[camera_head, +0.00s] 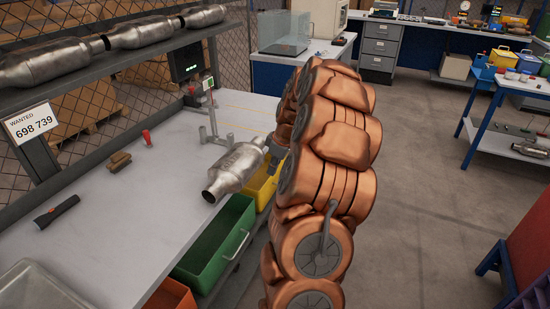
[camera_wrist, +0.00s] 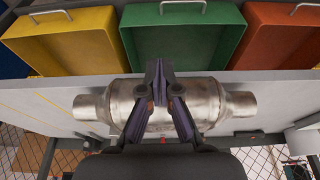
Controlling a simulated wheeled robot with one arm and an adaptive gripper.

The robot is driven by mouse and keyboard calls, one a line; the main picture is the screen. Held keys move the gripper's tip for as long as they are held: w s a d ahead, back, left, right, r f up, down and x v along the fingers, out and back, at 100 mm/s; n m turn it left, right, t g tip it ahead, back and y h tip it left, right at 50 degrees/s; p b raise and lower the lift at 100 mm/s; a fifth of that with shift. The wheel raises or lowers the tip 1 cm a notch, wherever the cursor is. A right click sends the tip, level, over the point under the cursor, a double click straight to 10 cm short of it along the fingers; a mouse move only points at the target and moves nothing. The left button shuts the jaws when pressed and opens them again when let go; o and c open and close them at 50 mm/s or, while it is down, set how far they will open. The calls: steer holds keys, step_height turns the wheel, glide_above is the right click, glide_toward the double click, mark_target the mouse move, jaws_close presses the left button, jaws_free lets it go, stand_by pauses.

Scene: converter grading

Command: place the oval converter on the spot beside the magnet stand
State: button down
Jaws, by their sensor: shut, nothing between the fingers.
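A silver converter (camera_head: 238,168) with a swollen body and narrower pipe ends lies on its side on the white bench, close to the front edge above the bins. It spans the wrist view (camera_wrist: 208,104) behind my fingers. My gripper (camera_wrist: 158,68) is shut and empty, its fingertips together in front of the converter. In the head view my copper-coloured arm hides most of the gripper. A small grey stand with an upright post (camera_head: 209,110), perhaps the magnet stand, is on the bench just behind the converter. I cannot make out a marked spot beside it.
Green (camera_head: 217,242), yellow (camera_head: 262,186) and orange (camera_head: 172,296) bins hang along the bench front. A flashlight (camera_head: 57,211), brown block (camera_head: 119,162) and red-topped item (camera_head: 147,138) lie on the bench. More converters (camera_head: 50,61) sit on the shelf above.

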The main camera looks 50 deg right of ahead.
steer(key=w+a+f+p, duration=0.1)
steer(key=w+f+p, duration=0.1)
steer(key=w, duration=0.3)
steer(key=shift+a+f, duration=0.25)
steer(key=shift+f, duration=0.65)
